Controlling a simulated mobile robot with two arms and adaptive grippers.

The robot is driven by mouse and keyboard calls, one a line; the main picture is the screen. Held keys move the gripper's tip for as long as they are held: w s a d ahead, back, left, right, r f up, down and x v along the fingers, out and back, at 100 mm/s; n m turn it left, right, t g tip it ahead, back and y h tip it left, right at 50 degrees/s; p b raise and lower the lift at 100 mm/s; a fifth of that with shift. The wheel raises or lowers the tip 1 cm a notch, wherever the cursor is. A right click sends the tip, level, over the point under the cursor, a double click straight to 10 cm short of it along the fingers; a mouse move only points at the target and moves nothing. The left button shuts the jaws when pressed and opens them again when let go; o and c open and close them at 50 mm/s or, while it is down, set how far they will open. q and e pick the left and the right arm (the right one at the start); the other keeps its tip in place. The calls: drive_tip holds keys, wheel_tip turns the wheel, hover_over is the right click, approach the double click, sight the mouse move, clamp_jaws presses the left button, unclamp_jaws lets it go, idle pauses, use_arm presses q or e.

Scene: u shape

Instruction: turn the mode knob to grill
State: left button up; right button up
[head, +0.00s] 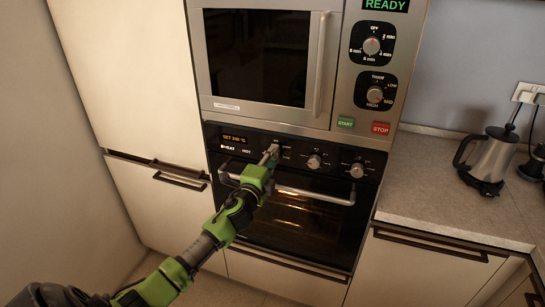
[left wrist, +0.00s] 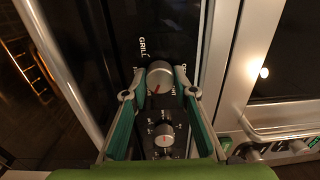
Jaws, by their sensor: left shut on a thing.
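The mode knob (left wrist: 160,77) is a round silver knob with a red mark, with the word GRILL printed beside it at upper left in the left wrist view. The red mark sits on the lower part of its face there and does not appear to face the GRILL label. My left gripper (head: 270,156) reaches the leftmost knob on the black oven panel in the head view and covers most of it. In the left wrist view my left gripper (left wrist: 160,93) has its fingers on both sides of the knob, shut on it. My right gripper is not in view.
Two more oven knobs, a middle one (head: 313,161) and a right one (head: 357,170), sit to the right. The oven door handle (head: 315,195) runs just below. A microwave (head: 260,55) is above. A kettle (head: 488,155) stands on the counter (head: 430,195) at right.

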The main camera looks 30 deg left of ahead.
use_arm(q)
drive_tip(key=shift+a+m+p, duration=0.15)
drive_tip(key=shift+m+p, duration=4.6)
drive_tip(key=shift+m, duration=7.55)
drive_tip(key=shift+s+f, duration=0.1)
drive_tip(key=o, duration=1.1)
drive_tip(key=v, duration=1.2)
drive_tip(key=shift+r, duration=0.3)
